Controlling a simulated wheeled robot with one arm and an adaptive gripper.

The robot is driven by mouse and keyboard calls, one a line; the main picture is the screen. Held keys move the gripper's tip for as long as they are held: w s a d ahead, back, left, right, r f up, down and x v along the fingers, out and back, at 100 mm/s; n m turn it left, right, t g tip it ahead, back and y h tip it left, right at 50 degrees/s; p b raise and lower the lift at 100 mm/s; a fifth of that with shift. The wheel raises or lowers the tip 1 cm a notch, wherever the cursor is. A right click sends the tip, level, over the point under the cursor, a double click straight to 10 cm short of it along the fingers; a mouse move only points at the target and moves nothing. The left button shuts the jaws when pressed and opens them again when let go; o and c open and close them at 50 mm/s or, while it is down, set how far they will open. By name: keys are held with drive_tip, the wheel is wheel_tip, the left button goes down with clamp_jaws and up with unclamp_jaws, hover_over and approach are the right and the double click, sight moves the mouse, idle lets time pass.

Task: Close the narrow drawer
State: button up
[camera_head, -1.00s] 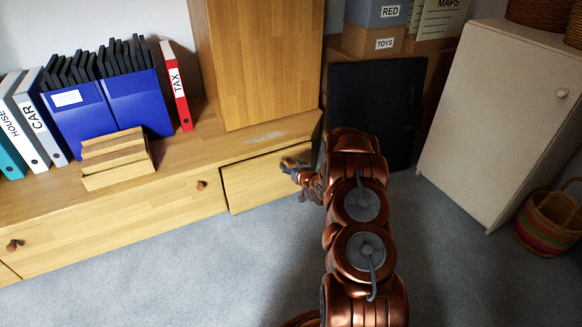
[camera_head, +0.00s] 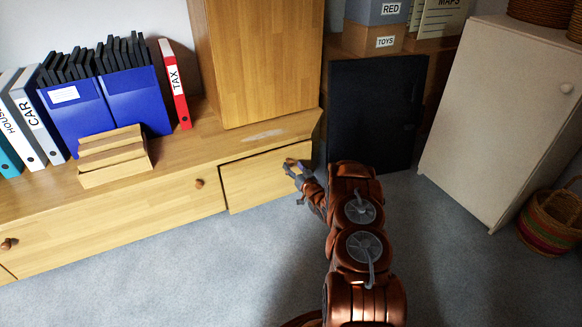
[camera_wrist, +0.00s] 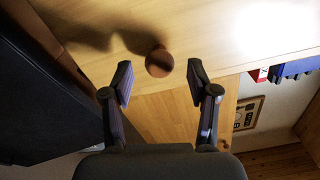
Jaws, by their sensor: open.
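The narrow drawer (camera_head: 262,182) is the pale wood front at the right end of the low wooden cabinet. Its front looks nearly level with the cabinet face, with a dark line along its top and left edges. I cannot tell whether a small gap remains. Its round knob (camera_wrist: 159,62) shows in the wrist view, ahead of and between the two fingertips. My gripper (camera_wrist: 158,80) is open and holds nothing. In the head view my gripper (camera_head: 296,170) is right at the drawer's right part and partly covers the knob.
The wide drawer (camera_head: 120,225) with two knobs lies to the left. A tall wooden cabinet (camera_head: 260,65) stands on top, with binders and blue files (camera_head: 105,100) beside it. A black panel (camera_head: 372,115) stands to the right, near my arm. The carpet (camera_head: 180,280) in front is clear.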

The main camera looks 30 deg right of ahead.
drive_tip(key=shift+w+d+b, duration=0.15)
drive_tip(key=shift+w+b, duration=0.25)
drive_tip(key=shift+w, duration=1)
drive_tip(key=shift+c, duration=0.2)
clamp_jaws()
